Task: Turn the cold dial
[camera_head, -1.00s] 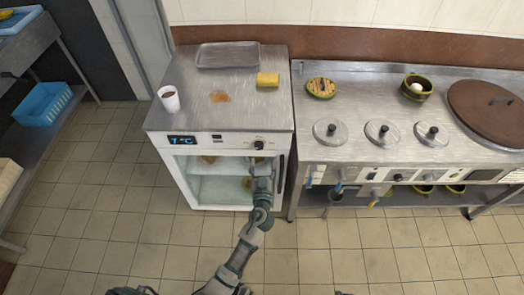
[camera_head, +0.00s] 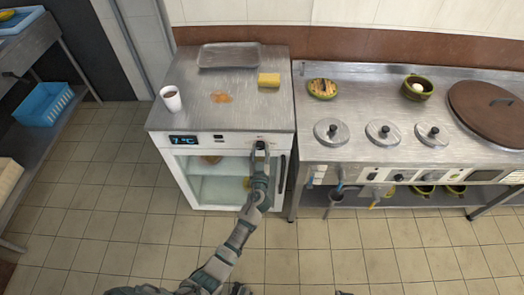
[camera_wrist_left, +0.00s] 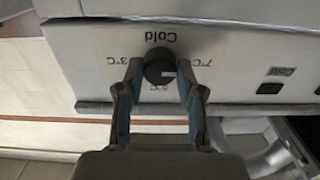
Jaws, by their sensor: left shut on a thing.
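The cold dial (camera_wrist_left: 159,68) is a dark round knob with a light mark on its face. In the left wrist view the panel around it reads "Cold", with 3°C, 5°C and 7°C marks, upside down. My left gripper (camera_wrist_left: 160,78) has its two fingers on either side of the dial and is shut on it. In the head view the left gripper (camera_head: 260,150) is at the upper right front of the white fridge (camera_head: 222,142) and covers most of the dial. The fridge display (camera_head: 184,140) shows 7°C. My right gripper is not in view.
On the fridge top are a metal tray (camera_head: 228,55), a yellow sponge (camera_head: 268,80), a brown spill (camera_head: 221,97) and a cup (camera_head: 171,98). A steel stove counter (camera_head: 355,85) with lidded pots stands to the right. The tiled floor in front is clear.

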